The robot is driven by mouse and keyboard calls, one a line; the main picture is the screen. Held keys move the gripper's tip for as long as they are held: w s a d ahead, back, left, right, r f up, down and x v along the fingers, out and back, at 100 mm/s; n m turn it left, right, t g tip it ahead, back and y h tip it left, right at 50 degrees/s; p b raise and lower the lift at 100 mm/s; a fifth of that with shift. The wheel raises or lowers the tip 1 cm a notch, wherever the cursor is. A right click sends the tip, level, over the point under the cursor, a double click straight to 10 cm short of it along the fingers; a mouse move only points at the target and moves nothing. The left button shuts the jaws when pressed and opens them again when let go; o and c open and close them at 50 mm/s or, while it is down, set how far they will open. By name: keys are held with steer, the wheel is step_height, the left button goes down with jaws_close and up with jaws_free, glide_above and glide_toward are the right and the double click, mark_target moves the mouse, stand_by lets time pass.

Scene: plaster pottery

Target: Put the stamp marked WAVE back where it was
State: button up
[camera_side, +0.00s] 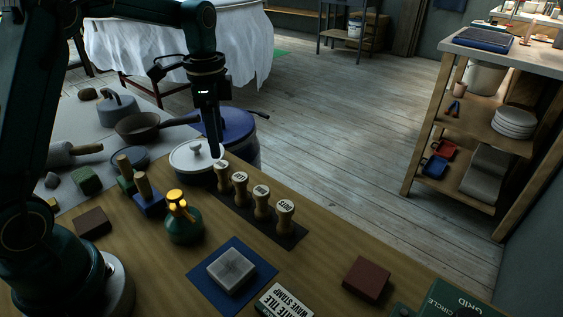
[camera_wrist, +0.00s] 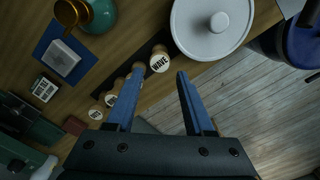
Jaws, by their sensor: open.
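The stamp marked WAVE (camera_wrist: 159,60) has a round pale top and stands at the pot end of a dark strip (camera_side: 255,220). In the side view it appears to be the farthest stamp (camera_side: 221,177) of the row. Several similar wooden stamps (camera_side: 262,203) stand upright beside it on the strip. My gripper (camera_wrist: 156,73) is open and empty, pointing down above the WAVE stamp.
A pale lidded pot (camera_side: 193,158) stands close beside the strip's far end. A grey tile (camera_side: 231,267) lies on a blue mat (camera_side: 204,287). A lettered card (camera_side: 285,302), a brown block (camera_side: 367,279) and a green bottle (camera_side: 184,226) are nearby. The table edge runs close behind the stamps.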

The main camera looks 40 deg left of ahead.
steer(key=shift+r, duration=0.9)
steer(key=shift+s+d+r, duration=0.15)
steer(key=shift+r, duration=0.15)
steer(key=s+d+r+n+t, duration=0.1)
steer(key=s+d+n, duration=0.3)
steer(key=s, duration=0.4)
steer(key=s+d+r+n+t, duration=0.1)
steer(key=s+d+n+t, duration=0.3)
steer(key=s, duration=0.4)
steer(key=shift+d+r+n+t, duration=0.25)
steer(key=shift+r+n+t, duration=0.05)
steer(key=shift+n, duration=0.2)
